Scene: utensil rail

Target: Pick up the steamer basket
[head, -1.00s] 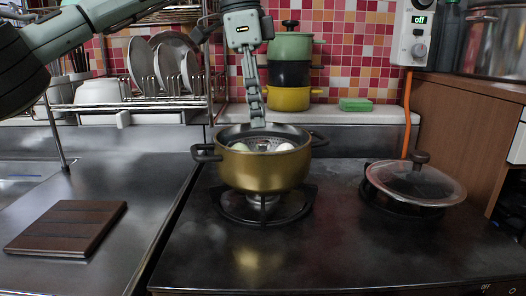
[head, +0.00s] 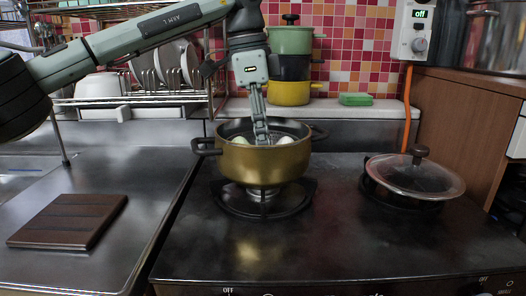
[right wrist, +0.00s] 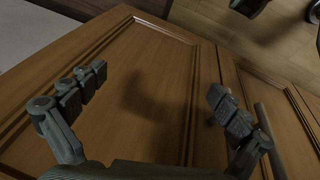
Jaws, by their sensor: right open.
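The brass-coloured pot (head: 265,165) with dark side handles stands on the left burner in the head view. The dark grey steamer basket (head: 279,131) sits inside it, mostly hidden by the pot wall and my gripper. A pale green piece and a white piece (head: 286,140) of food show in it. My left gripper (head: 262,140) points down into the pot, its fingertips at the basket. It is seen edge-on, so its opening and any contact are unclear. My right gripper (right wrist: 160,90) is open and empty in the right wrist view.
A glass-lidded pan (head: 414,178) stands on the right. A brown board (head: 68,221) lies on the left counter. A dish rack (head: 140,104), stacked pots (head: 289,70) and a green sponge (head: 355,99) are behind. Wooden cabinet doors (right wrist: 150,90) face my right gripper. The front of the stove is clear.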

